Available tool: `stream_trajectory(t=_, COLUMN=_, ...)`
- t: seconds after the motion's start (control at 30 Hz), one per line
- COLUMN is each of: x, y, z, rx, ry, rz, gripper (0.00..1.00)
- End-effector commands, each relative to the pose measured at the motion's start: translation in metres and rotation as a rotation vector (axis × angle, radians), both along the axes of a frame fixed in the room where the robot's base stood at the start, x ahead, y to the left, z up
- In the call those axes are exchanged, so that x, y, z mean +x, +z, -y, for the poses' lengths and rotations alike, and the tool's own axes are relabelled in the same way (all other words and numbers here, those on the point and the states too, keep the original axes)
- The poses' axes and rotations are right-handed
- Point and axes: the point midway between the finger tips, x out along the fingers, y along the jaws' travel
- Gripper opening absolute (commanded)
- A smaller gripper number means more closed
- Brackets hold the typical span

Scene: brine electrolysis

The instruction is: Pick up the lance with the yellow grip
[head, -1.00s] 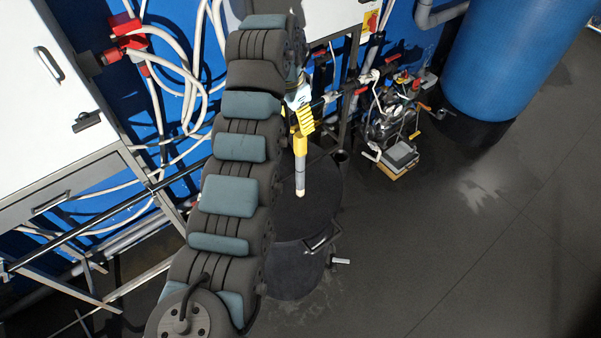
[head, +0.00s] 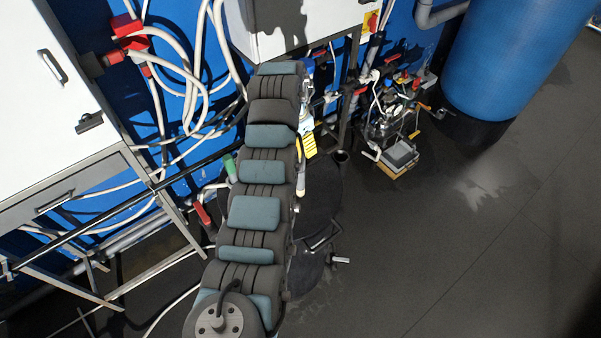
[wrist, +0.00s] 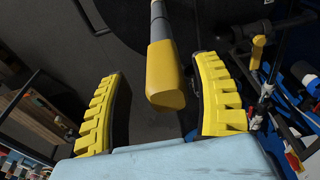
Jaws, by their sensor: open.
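The lance's yellow grip (wrist: 165,75) shows in the wrist view, with a grey shaft running up from it. My gripper (wrist: 160,70) is open, its two ridged yellow fingers on either side of the grip. Dark gaps show between the grip and both fingers in this view; how deep the grip sits between them I cannot tell. In the head view my gripper (head: 307,147) is partly hidden behind my arm, and the lance is mostly hidden there too.
A green handle (head: 231,170) and a red handle (head: 203,212) stick out left of my arm. A dark round drum (head: 318,205) stands behind it. A white cabinet (head: 275,30) hangs above, and pump equipment (head: 395,125) stands to the right. The floor at right is open.

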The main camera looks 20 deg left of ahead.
Motion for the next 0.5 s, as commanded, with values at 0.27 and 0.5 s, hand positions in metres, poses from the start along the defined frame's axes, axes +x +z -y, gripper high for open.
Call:
stream_trajectory(t=0.27, x=0.004, y=-0.018, z=-0.003, rx=0.000, ry=0.001, rz=-0.002, gripper=0.65)
stream_trajectory(t=0.5, x=0.007, y=-0.037, z=-0.002, rx=0.000, ry=0.000, rz=-0.001, gripper=0.65)
